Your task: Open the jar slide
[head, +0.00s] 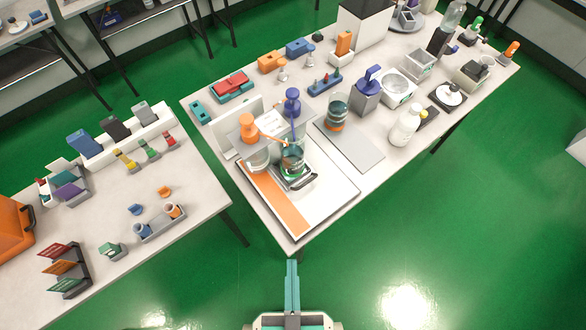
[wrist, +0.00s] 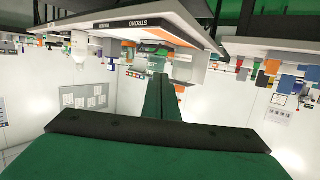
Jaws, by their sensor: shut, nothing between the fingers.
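A white board with an orange strip (head: 276,203) lies at the near corner of the right-hand table. On it a clear glass jar (head: 292,158) stands on a low base with a dark loop or handle (head: 303,182) at its front. Another glass jar (head: 258,161) stands beside it under an orange-topped piece. I cannot tell for sure which part is the jar slide. My gripper (head: 291,264) is shut and empty, in front of the board's near edge and apart from it. In the wrist view its green fingers (wrist: 159,80) point toward the tilted board edge.
A grey mat (head: 350,147), a blue-topped dispenser (head: 368,90) and a white bottle (head: 405,126) stand farther right on the same table. A second table (head: 190,210) with small coloured parts is at the left. Green floor is clear around my gripper.

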